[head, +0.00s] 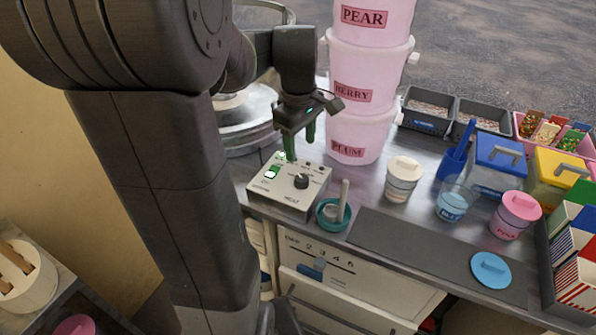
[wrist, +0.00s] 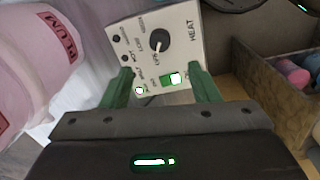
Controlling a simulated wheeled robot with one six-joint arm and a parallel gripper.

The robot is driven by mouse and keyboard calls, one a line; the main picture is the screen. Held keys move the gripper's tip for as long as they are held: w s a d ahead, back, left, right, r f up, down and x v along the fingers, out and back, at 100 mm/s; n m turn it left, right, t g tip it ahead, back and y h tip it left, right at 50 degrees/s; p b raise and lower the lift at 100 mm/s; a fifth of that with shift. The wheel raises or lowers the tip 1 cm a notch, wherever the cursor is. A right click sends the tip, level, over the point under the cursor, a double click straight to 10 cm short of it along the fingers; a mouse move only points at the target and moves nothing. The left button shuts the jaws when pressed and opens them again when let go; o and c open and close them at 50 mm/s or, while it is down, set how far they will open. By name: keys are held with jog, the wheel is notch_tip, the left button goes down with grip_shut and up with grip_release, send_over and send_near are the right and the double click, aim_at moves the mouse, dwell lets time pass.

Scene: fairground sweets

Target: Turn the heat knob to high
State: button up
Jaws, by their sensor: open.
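The heat control box (head: 270,199) is a pale box on the metal counter, marked HEAT; it also fills the top of the wrist view (wrist: 185,18). Its black round heat knob (head: 301,181) stands on the top face, with small labels around it, and shows in the wrist view (wrist: 160,42). I cannot surely read which label it points to. A green lit switch (wrist: 173,79) and a small glowing lamp (wrist: 139,90) are on the same face. My gripper (head: 301,147) is open and empty above the box's back edge. In the wrist view its green fingers (wrist: 160,72) are apart, with the knob beyond their tips.
A teal cup with a pestle-like stick (head: 334,214) stands right of the box. Stacked pink tubs (head: 357,95) rise behind it, and a round metal pan (head: 247,108) is behind left.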

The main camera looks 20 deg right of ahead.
aim_at(301, 178)
jog(key=f, duration=1.1)
jog(key=shift+w+d, duration=0.15)
jog(key=shift+d, duration=0.1)
jog(key=c, duration=1)
jog(key=shift+o, duration=0.2)
